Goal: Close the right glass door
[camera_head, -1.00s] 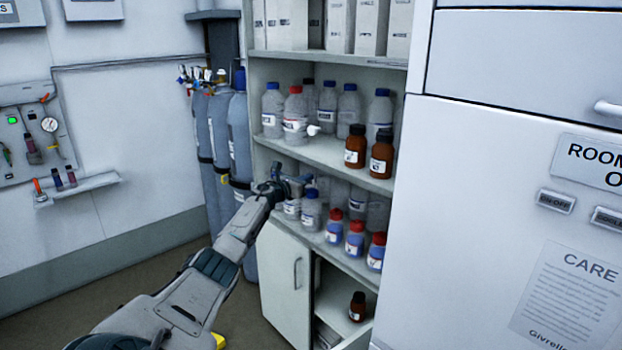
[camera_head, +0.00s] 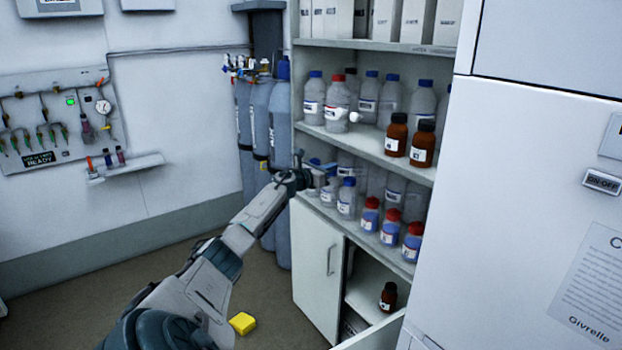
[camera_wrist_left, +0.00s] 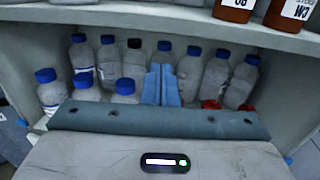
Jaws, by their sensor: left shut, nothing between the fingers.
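I see no glass door that I can make out in either view. The white shelf cabinet (camera_head: 362,147) has open upper shelves. Below, its solid left door (camera_head: 318,267) with a vertical handle is shut, and the right side of the lower compartment is open. A pale panel (camera_head: 377,338) juts out at the bottom, partly cut off; I cannot tell if it is a door. My left gripper (camera_head: 322,177) is at the lower bottle shelf. In the left wrist view its blue fingers (camera_wrist_left: 161,85) are shut and empty, in front of the blue-capped bottles. My right gripper is not in view.
Clear bottles (camera_head: 369,97) and brown bottles (camera_head: 396,135) crowd the shelves. Gas cylinders (camera_head: 262,130) stand left of the cabinet. A tall white appliance (camera_head: 530,190) blocks the right. A yellow block (camera_head: 242,323) lies on the floor, which is clear at left.

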